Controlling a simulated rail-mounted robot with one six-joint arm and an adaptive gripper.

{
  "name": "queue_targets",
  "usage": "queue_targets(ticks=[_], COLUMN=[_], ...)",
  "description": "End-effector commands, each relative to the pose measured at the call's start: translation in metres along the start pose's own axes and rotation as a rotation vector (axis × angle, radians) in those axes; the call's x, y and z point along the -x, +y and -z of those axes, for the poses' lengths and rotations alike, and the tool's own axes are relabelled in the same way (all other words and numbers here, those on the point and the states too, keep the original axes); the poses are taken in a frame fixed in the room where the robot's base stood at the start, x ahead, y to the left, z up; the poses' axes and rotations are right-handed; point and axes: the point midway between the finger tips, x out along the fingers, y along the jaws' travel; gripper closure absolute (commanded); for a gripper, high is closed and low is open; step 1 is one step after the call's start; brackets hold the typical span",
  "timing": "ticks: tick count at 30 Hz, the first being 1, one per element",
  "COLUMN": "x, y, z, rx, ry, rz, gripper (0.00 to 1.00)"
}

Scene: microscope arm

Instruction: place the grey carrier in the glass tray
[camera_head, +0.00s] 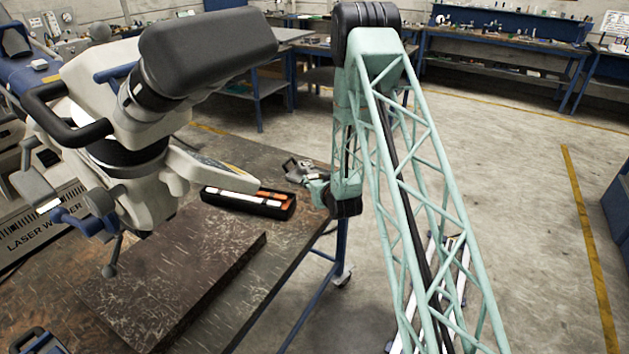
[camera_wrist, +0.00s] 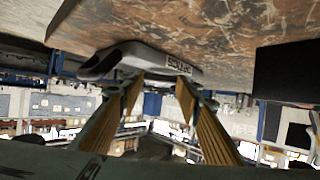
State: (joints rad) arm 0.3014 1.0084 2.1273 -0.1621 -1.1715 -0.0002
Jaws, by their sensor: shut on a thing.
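The grey carrier (camera_wrist: 130,58) is a flat, rounded piece with dark lettering on one end, seen in the wrist view. My gripper (camera_wrist: 160,82) has its gold-padded fingertips at the carrier's near side and is shut on it. In the head view the carrier (camera_head: 297,166) shows small and grey by the bench's far right edge, with my gripper (camera_head: 314,183) against it. I cannot tell whether it touches the bench top. A black tray (camera_head: 248,209) with white and orange strips lies just left of my gripper; I cannot confirm that it is the glass tray.
A large microscope (camera_head: 140,130) stands over the left of the bench, its head and stage arm close to the black tray. A dark raised slab (camera_head: 185,265) lies in front of the tray. The floor (camera_head: 510,170) right of the bench is open.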

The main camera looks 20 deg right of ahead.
Motion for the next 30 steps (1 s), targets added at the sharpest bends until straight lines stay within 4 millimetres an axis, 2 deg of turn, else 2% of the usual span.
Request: queue_targets(ticks=[17, 18, 22, 30], x=[-0.003, -0.003, -0.0027, -0.0027], y=[0.0, 0.0, 0.0, 0.0], z=[-0.0067, -0.0071, -0.0063, -0.0063], rx=[0.0, 0.0, 0.0, 0.0], ry=[0.001, 0.0, 0.0, 0.0], rz=[0.0, 0.0, 0.0, 0.0], gripper=[0.79, 0.68, 0.56, 0.55])
